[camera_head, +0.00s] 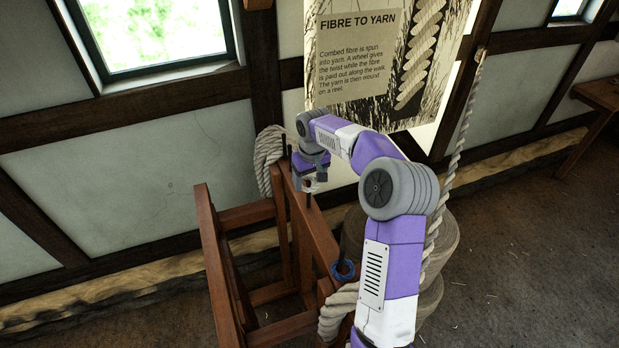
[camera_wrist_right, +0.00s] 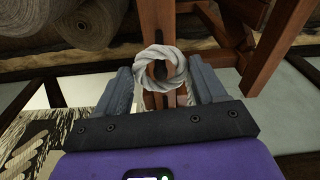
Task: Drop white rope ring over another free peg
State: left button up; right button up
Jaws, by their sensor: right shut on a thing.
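The white rope ring (camera_wrist_right: 177,57) sits between the two fingers of my right gripper (camera_wrist_right: 162,78) in the right wrist view. A dark peg (camera_wrist_right: 160,70) shows in the ring's opening; I cannot tell whether the ring is around it or above it. In the head view my right gripper (camera_head: 309,184) is low over the wooden rail, and the ring is mostly hidden there. A dark peg (camera_head: 284,146) stands at the rail's far end, behind the gripper. A blue ring (camera_head: 343,271) lies at the near end of the rail. My left gripper is out of view.
The wooden rack (camera_head: 212,250) stands near the wall, with thick pale rope (camera_head: 268,160) hanging at its far end and more rope (camera_head: 338,312) at the near end. Large rope coils (camera_head: 442,240) stand to the right. A sign (camera_head: 358,55) hangs behind my arm.

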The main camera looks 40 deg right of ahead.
jog(key=shift+f+b, duration=2.35)
jog(key=shift+f, duration=1.2)
jog(key=o, duration=1.1)
notch_tip(320, 180, up, 8)
jog(key=shift+s+f, duration=0.2)
jog(key=shift+s, duration=0.25)
jog(key=shift+a, duration=0.1)
jog(key=shift+r+p, duration=0.1)
jog(key=shift+p, duration=0.2)
